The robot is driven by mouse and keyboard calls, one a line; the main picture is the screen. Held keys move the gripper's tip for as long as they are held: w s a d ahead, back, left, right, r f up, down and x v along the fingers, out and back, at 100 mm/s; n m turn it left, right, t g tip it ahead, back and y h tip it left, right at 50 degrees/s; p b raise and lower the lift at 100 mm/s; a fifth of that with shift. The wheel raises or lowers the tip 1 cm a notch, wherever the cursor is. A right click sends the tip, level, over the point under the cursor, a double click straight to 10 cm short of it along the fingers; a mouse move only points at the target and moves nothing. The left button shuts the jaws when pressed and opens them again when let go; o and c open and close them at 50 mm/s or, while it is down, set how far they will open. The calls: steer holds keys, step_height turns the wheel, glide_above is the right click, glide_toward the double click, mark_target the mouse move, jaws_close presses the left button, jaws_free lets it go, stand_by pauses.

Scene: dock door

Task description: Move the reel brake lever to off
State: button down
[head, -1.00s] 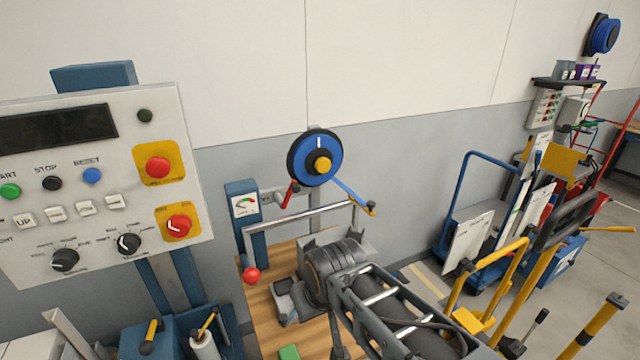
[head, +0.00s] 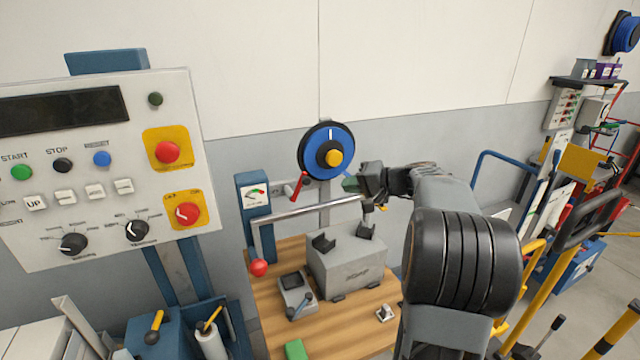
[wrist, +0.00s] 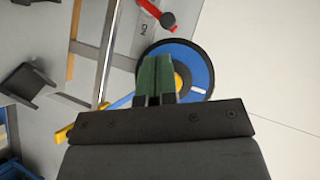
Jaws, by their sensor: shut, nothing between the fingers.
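The reel (head: 313,153) is a blue disc with a dark rim and a yellow hub, mounted by the wall. A red lever (head: 298,186) sits at its lower left, slanting down to the left. In the wrist view the red lever (wrist: 147,7) shows at the top with a dark round part, beside a grey plate with lettering that looks like ON. My gripper (head: 352,184) is just right of the reel's lower edge in the head view, apart from the red lever. Its green fingers (wrist: 153,77) are shut and empty, and cover part of the reel (wrist: 196,72) in the wrist view.
A silver rail (head: 310,212) runs below the reel, beside a blue gauge post (head: 254,205). A grey block (head: 346,262) stands on the wooden bench (head: 375,298) below. A control panel (head: 100,225) stands at left. A blue strap (wrist: 122,102) with a yellow end hangs by the reel.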

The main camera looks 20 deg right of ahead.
steer(key=d, duration=0.1)
steer(key=d+t, duration=0.1)
steer(key=d, duration=0.1)
steer(key=w+d+t, duration=0.1)
steer(key=d, duration=0.1)
steer(key=shift+r+m, duration=0.4)
steer(key=shift+w+a, duration=0.1)
steer(key=s+a+f+p+x, duration=0.1)
steer(key=p+x, duration=0.3)
steer(key=x, duration=0.8)
steer(key=shift+a, duration=0.8)
steer(key=shift+a, duration=0.1)
steer(key=shift+a+r+n+h+b, duration=0.15)
steer(key=shift+a+n+h+b, duration=0.15)
steer(key=shift+b, duration=0.25)
